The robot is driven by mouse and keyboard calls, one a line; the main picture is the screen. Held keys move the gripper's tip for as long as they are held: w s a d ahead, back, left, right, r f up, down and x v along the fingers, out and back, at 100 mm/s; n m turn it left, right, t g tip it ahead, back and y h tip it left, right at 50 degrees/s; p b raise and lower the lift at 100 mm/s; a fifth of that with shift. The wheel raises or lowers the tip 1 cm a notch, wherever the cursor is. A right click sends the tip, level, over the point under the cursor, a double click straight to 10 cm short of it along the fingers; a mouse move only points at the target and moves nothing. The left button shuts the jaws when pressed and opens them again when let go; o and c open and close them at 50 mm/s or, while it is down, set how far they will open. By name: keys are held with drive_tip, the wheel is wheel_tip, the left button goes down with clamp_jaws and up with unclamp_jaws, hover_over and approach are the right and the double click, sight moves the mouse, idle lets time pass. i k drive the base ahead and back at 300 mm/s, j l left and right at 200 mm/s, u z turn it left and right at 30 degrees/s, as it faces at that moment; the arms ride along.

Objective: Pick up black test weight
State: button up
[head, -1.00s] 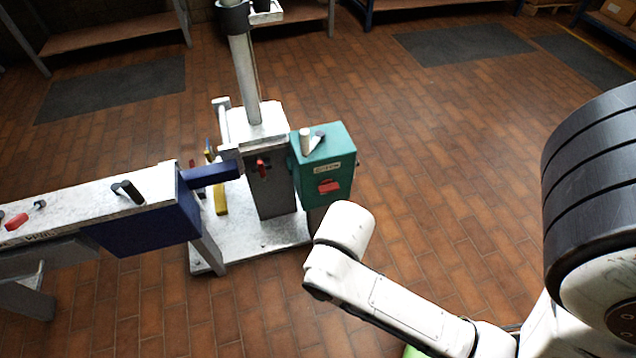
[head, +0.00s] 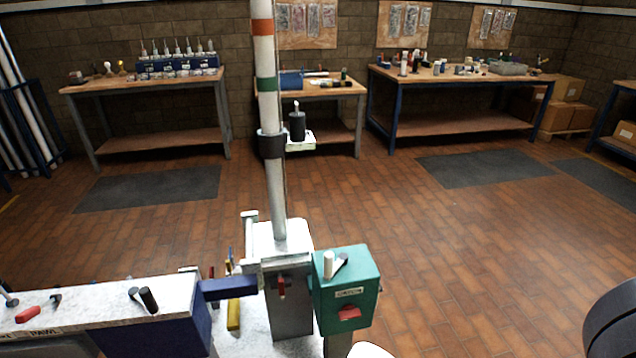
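A black cylinder with a thin knob on top, which looks like the black test weight (head: 297,126), stands upright on a small white shelf (head: 300,144). The shelf sticks out to the right of the pale mast (head: 277,200), beside a black collar (head: 272,145). My gripper is not in view; only a bit of my white arm shows at the bottom edge, well below the weight.
A teal box (head: 362,296) with a red tab and small handles stands right of the mast foot. A blue and white beam (head: 160,325) lies to the left. Benches with small items (head: 460,75) line the back wall. The floor at right is open.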

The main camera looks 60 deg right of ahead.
sight(297, 119)
drive_tip(key=i+j+z, duration=0.55)
drive_tip(key=i+j, duration=0.4)
